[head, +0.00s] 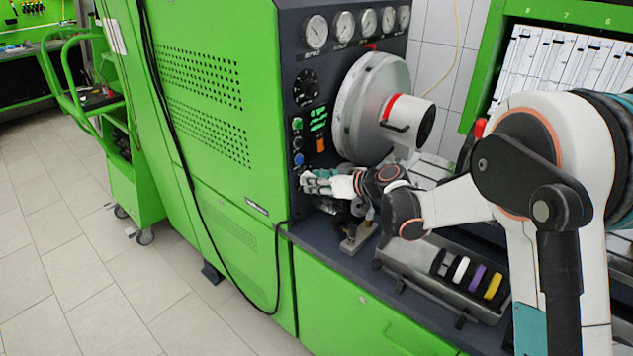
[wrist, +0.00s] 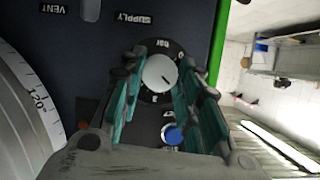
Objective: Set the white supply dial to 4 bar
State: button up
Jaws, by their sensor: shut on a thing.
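The white supply dial (wrist: 157,71) is a round knob on a dark scale plate marked "bar", on the dark panel near the "SUPPLY" label (wrist: 133,19). The wrist picture is upside down. A small dark mark shows on the knob's lower right, but I cannot read its exact value. My gripper (wrist: 163,78) has its teal fingers on either side of the dial, shut on it. In the head view my gripper (head: 318,184) reaches the lower panel and hides most of the dial.
A blue button (wrist: 172,134) sits beside the dial, close to the fingers. A large silver drum (head: 365,105) stands right of the panel, with gauges (head: 343,25) above. A tray of coloured discs (head: 478,277) lies below my arm.

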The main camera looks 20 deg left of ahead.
jog(key=shift+w+d+f+m+g+y+b, duration=0.15)
jog(key=shift+m+g+y+b, duration=0.55)
jog(key=shift+m, duration=1.4)
jog(key=shift+w+a+f+m+g+y+b, duration=0.1)
jog(key=shift+m+g+y+b, duration=0.2)
jog(key=shift+m+g+y, duration=1.3)
jog(key=shift+w+d+f+m+g+y+b, duration=0.15)
jog(key=shift+m+y+b, duration=0.3)
jog(key=shift+m, duration=2.45)
jog(key=o, duration=1.1)
jog(key=shift+c, duration=0.2)
